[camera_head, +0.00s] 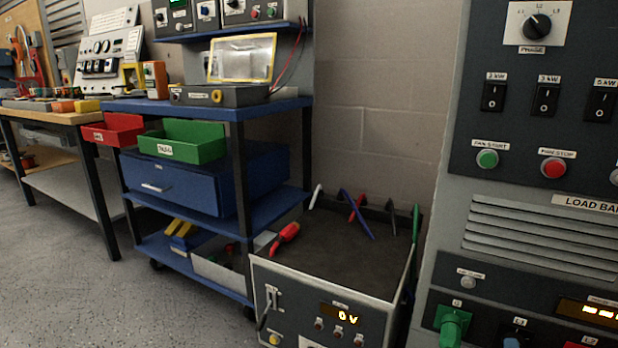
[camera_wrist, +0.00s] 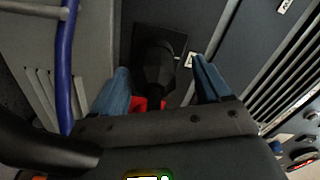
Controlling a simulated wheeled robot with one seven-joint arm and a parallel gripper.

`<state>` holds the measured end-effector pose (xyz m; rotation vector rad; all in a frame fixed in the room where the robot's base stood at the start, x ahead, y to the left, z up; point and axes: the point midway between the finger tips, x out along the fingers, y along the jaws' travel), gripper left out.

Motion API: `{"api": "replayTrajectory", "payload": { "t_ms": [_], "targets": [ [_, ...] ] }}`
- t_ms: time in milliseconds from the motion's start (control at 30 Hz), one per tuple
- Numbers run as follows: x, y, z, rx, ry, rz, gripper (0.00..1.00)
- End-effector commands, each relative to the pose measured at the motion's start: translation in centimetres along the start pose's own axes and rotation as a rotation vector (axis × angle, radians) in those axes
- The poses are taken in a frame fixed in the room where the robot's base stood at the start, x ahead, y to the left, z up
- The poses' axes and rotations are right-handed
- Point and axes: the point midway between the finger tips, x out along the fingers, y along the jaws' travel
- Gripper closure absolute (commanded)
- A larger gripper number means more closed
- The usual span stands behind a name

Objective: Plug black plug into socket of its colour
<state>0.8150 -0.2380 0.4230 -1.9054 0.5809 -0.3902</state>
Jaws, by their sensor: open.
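My gripper (camera_wrist: 160,80) shows in the wrist view with its two blue fingers apart, one on each side of a black plug-like body (camera_wrist: 157,66). The fingers look clear of it, with a gap on the right. The black body stands against a dark square plate on a grey panel; I cannot tell whether it is seated in a socket there. A thick black cable or part (camera_wrist: 40,145) shows at lower left. My gripper and the black plug are not visible in the head view. No black socket can be made out there.
The load bank (camera_head: 545,200) stands at right, with a green connector (camera_head: 453,325) low on its front. A transformer box (camera_head: 330,310) reading 0 V has several coloured leads behind it. A blue cable (camera_wrist: 65,70) runs at left of my gripper. A blue trolley (camera_head: 240,110) stands behind.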

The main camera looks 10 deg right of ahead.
Motion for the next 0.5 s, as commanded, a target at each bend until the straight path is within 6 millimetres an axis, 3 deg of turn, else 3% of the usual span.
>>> {"api": "replayTrajectory", "payload": {
  "t_ms": [500],
  "targets": [
    [-3.4,0.1,0.0,-0.001,-0.002,0.003,0.24]
  ]
}}
